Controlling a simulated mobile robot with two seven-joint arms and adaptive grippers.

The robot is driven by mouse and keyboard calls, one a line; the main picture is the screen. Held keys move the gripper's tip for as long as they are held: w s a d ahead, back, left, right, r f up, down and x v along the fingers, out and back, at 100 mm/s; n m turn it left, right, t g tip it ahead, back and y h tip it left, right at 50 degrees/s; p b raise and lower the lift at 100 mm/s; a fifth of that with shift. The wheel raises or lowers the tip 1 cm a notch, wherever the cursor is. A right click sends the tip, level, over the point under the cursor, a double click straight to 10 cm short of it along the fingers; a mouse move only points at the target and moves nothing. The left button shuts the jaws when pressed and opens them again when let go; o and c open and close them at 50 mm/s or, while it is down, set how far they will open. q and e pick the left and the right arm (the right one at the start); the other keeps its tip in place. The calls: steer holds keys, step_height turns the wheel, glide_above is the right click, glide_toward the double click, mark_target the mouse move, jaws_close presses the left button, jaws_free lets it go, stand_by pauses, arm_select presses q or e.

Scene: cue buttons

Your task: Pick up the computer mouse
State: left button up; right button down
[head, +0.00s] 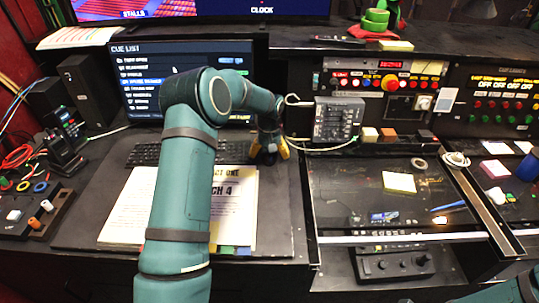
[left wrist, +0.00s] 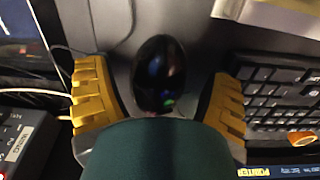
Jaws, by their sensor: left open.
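The computer mouse (left wrist: 160,72) is black, glossy and oval, and lies on the dark desk in the left wrist view. My left gripper (head: 269,151) is over the desk, just right of the keyboard, with its yellow fingers pointing down. In the left wrist view the fingers are open, one on each side of the mouse, with a gap on both sides. The mouse's near end is hidden by my own green gripper body. In the head view I cannot make out the mouse behind the gripper. My right gripper is not in view.
A black keyboard (head: 143,154) lies close to the left of the gripper, in front of a monitor (head: 222,60). Printed pages (head: 236,205) lie in front of it. A grey control box (head: 338,121) with a cable stands to the right. The desk right of the pages is bare.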

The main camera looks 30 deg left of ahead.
arm_select(q)
steer(key=shift+f, duration=0.35)
steer(key=c, duration=0.6)
steer(key=shift+r, duration=0.1)
step_height(320, 180, up, 10)
steer(key=shift+p, duration=0.45)
steer(key=shift+f+b, duration=2.45)
steer(key=shift+f, duration=2.4)
steer(key=shift+f, duration=0.15)
